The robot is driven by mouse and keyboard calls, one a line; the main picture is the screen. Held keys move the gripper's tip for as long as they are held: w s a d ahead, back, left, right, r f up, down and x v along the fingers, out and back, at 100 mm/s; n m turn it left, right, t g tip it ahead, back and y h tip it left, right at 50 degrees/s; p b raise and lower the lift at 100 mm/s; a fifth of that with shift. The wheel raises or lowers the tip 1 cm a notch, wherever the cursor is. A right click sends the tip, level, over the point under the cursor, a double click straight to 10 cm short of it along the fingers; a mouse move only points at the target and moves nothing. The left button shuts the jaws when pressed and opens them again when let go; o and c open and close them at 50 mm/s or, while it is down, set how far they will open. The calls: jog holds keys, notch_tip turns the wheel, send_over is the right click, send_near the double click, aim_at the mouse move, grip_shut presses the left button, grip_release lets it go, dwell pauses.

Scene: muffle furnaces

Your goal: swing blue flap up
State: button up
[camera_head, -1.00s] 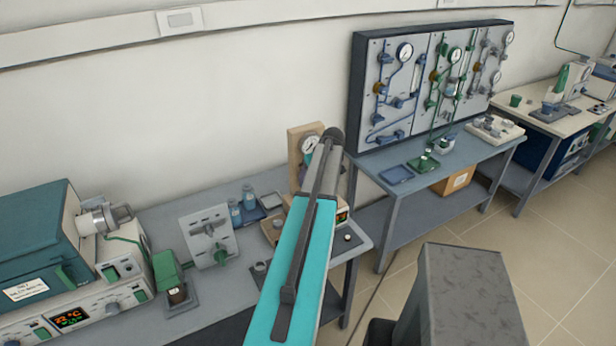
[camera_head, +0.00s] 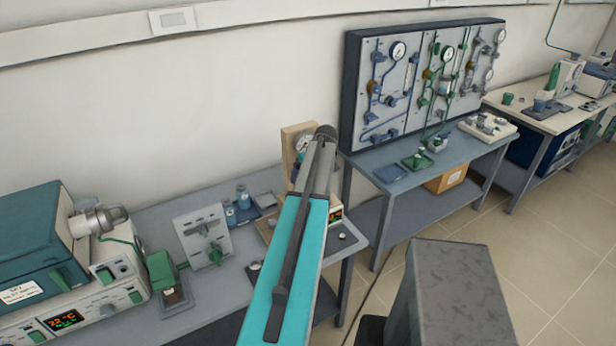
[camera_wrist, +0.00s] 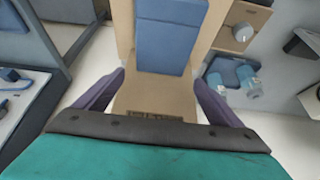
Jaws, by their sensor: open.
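The blue flap (camera_wrist: 168,45) shows in the wrist view as a blue block at top centre, on a tan wooden board (camera_wrist: 150,98). My gripper (camera_wrist: 160,77) is open, with its two purple fingers spread to either side of the board's lower part. The flap lies ahead of the fingertips, between their lines; I see no contact. In the head view the wooden board (camera_head: 290,137) stands upright on the bench by the wall, partly behind my arm.
Blue-capped bottles (camera_head: 242,196) stand beside the board; they also show in the wrist view (camera_wrist: 245,80). A grey valve panel (camera_head: 203,237) and a teal furnace (camera_head: 35,245) are further left. A large gauge panel (camera_head: 420,85) stands on the right table. Open floor lies at right.

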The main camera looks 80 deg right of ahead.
jog(key=b+v, duration=0.5)
jog(key=v, duration=0.8)
jog(key=shift+r, duration=0.35)
jog(key=shift+s, duration=0.1)
dwell(0.5)
